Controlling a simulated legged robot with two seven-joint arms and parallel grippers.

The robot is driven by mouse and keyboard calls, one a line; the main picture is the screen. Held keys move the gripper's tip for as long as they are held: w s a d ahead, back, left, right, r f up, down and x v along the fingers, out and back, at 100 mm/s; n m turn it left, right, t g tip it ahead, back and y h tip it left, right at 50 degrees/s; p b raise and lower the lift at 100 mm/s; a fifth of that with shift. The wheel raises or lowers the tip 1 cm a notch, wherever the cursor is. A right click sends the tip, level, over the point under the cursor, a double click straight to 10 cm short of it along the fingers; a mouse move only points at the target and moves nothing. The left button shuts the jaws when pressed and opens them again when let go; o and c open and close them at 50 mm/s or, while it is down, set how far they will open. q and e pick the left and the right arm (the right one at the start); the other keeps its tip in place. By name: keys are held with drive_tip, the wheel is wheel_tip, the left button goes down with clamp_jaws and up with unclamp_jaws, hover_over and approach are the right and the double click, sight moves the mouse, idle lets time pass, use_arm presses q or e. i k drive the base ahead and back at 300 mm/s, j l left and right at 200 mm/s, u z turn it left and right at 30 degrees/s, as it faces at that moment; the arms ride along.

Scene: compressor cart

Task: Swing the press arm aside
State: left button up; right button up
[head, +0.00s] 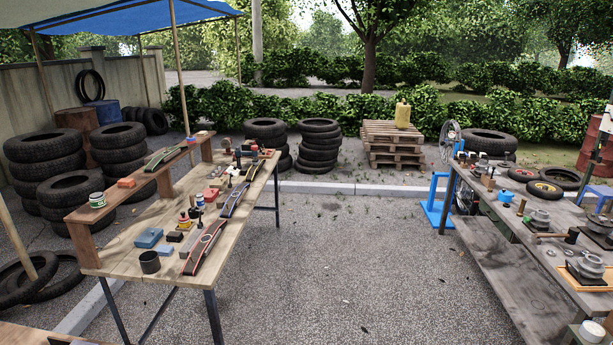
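No part that I can surely tell as the press arm shows. The right-hand workbench (490,220) carries several small grey metal devices. One grey device (540,219) stands near a brown bar (550,235) that lies level and ends at a dark block. Another grey device (590,265) sits on an orange-edged board at the right edge. A blue metal stand (436,205) is on the ground at the far left end of this bench. Neither of my grippers is in view.
A wooden table (130,245) with a raised shelf and many small items stands at left. Open gravel (340,260) lies between it and the right bench. Stacked tires (318,146) and wooden pallets (392,145) stand behind a low kerb. A lower bench shelf (510,270) juts out at right.

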sight(253, 153)
drive_tip(key=i+l, duration=0.15)
drive_tip(key=i, duration=1.2)
drive_tip(key=i+l+z, duration=0.15)
drive_tip(key=i, duration=1.2)
drive_tip(key=i+u, duration=0.1)
drive_tip(key=i, duration=0.5)
drive_tip(key=i+l+u, duration=0.1)
drive_tip(key=i, duration=0.55)
drive_tip(key=i+l+u, duration=0.1)
drive_tip(key=i, duration=0.5)
drive_tip(key=i+j+u, duration=0.1)
drive_tip(key=i+u, duration=0.2)
drive_tip(key=u, duration=0.2)
drive_tip(key=i+u, duration=0.45)
drive_tip(key=i+l+u, duration=0.1)
drive_tip(key=u, duration=0.4)
drive_tip(key=i, duration=0.1)
